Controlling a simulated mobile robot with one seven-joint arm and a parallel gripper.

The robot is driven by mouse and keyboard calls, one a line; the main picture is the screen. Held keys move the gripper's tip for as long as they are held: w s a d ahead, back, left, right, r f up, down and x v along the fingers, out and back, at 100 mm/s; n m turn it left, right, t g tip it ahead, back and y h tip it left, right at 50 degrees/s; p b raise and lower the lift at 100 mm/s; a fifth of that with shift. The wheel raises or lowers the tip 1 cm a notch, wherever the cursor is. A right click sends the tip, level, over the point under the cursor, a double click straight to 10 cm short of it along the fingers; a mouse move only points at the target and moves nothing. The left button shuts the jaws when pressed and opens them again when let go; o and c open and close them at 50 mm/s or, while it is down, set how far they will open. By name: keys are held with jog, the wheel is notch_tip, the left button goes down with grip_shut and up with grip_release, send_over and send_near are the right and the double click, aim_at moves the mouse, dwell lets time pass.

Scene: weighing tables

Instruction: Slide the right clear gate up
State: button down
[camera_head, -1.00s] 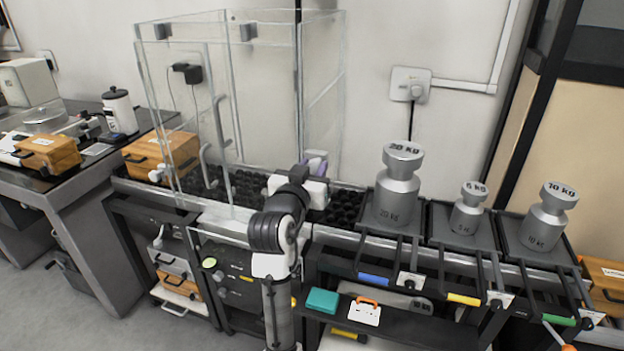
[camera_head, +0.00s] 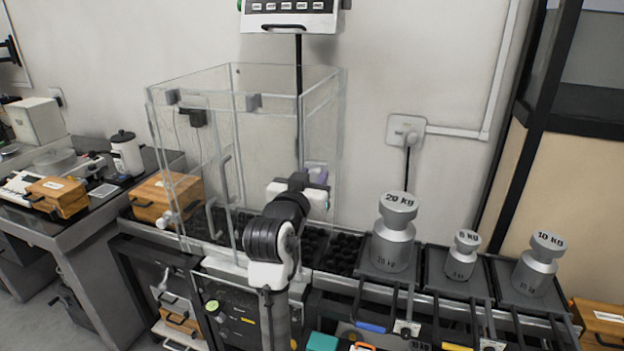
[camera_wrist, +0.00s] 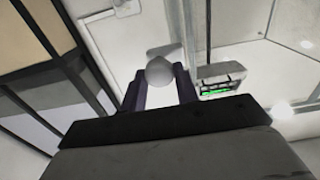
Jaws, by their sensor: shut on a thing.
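A tall clear enclosure (camera_head: 196,88) stands on the bench, with clear panes and bar handles at its front. The right clear gate (camera_head: 322,118) is its right side pane; its lower edge is hard to make out. My gripper (camera_head: 318,176) is at that right side, above the bench top, with its fingers partly hidden by my wrist. In the wrist view my gripper (camera_wrist: 160,86) has its dark fingers on either side of a pale round knob (camera_wrist: 160,70) and is shut on it. The knob's join to the gate is hidden.
The 20 kg weight (camera_head: 393,240) stands close to the right of my gripper. The 5 kg weight (camera_head: 462,258) and 10 kg weight (camera_head: 536,270) stand farther right. A display (camera_head: 288,18) hangs above the enclosure. The wall socket (camera_head: 406,130) is behind, to the right.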

jog(key=c, duration=1.2)
grip_release()
jog(key=shift+r, duration=0.4)
jog(key=shift+o, duration=0.6)
jog(key=shift+f, duration=0.15)
jog(key=shift+s, duration=0.1)
jog(key=b+v, duration=0.3)
jog(key=v, duration=1)
jog(key=shift+s+b, duration=0.3)
jog(key=shift+a, duration=0.1)
